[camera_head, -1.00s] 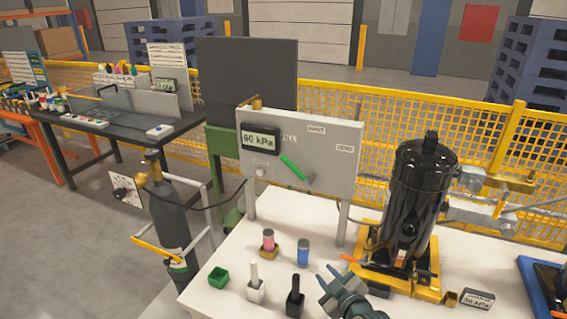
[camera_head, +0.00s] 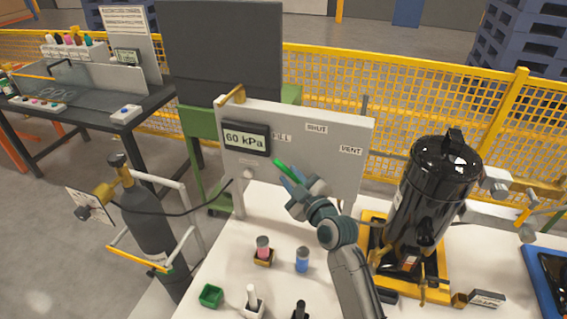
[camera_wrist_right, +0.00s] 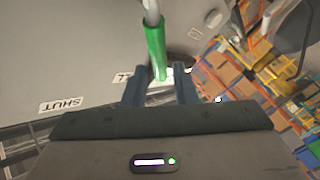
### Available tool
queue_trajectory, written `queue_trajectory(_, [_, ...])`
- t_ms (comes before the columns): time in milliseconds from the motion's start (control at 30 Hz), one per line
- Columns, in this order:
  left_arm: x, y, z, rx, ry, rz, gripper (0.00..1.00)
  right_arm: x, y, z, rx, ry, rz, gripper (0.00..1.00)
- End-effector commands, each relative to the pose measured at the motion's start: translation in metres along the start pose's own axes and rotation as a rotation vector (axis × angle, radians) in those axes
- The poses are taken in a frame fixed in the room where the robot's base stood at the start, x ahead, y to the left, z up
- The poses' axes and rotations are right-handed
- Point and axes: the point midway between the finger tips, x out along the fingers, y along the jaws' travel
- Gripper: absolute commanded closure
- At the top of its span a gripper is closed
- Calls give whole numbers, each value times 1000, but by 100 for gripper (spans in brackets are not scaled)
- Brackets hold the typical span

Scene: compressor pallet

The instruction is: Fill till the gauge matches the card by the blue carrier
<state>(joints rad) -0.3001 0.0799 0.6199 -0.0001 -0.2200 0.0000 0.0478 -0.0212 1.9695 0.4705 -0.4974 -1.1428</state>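The grey valve panel (camera_head: 335,140) carries a gauge (camera_head: 246,139) reading 60 kPa and FILL, SHUT and VENT labels. Its green-handled lever (camera_head: 281,165) points up-left toward FILL. My right gripper (camera_head: 296,184) is at the lever, partly covering it. In the right wrist view its two blue fingers (camera_wrist_right: 161,88) are spread, with the green handle (camera_wrist_right: 155,50) ahead of the gap; contact is unclear. A small card (camera_head: 487,299) lies near the blue carrier (camera_head: 540,270) at the right edge; its figure is hard to read now. My left gripper is out of view.
A black tank (camera_head: 432,190) stands on a yellow base right of my arm. Pink (camera_head: 263,247) and blue (camera_head: 302,260) cylinders, a green cup (camera_head: 210,296) and white and black upright pieces stand at the table's front. A gas cylinder (camera_head: 150,225) is at left.

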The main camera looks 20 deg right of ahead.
Motion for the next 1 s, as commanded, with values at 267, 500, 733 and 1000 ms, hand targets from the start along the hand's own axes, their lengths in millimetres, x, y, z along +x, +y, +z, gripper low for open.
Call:
queue_trajectory(267, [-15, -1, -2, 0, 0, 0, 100, 38, 1, -1, 0, 0, 0, 75])
queue_trajectory(500, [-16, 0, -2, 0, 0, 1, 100, 44, 0, 0, 1, 0, -1, 75])
queue_trajectory(733, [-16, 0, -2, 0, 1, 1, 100, 44, 0, 0, 1, 0, -1, 92])
queue_trajectory(1000, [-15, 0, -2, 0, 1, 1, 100, 44, -1, 1, 2, 0, 0, 100])
